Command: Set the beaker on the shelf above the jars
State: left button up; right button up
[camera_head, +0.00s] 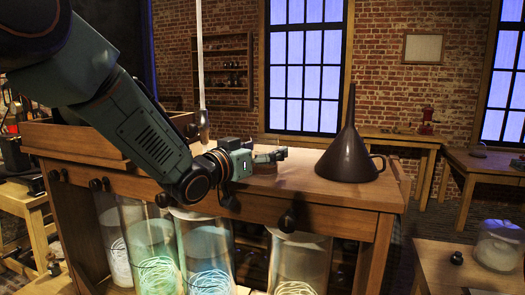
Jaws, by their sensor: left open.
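The wooden shelf (300,186) spans the middle, with several glass jars (300,258) below it; the jars hold pale coiled strands, and some glow green or blue. My left gripper (280,154) is open and empty, low over the shelf top and pointing right. A dark brown upturned funnel-shaped vessel (346,158) with a side handle stands on the shelf, right of the gripper and apart from it. A clear glass vessel (498,246) stands on a low table at lower right; I cannot tell surely whether it is the beaker. My right gripper is out of view.
A wooden tray-like box (75,143) sits on the shelf's left, partly behind my arm. A pale vertical rod (200,60) hangs behind the arm. Dark knobs (287,221) line the shelf's front. The low table (435,262) also bears a small dark knob-like thing (457,258).

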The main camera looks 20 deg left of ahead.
pick_arm(q)
jog(key=shift+r, duration=0.15)
jog(key=b+v, duration=0.2)
jog(key=v, duration=1)
jog(key=shift+w+a, duration=0.1)
jog(key=shift+w, duration=0.15)
jog(key=shift+w, duration=0.1)
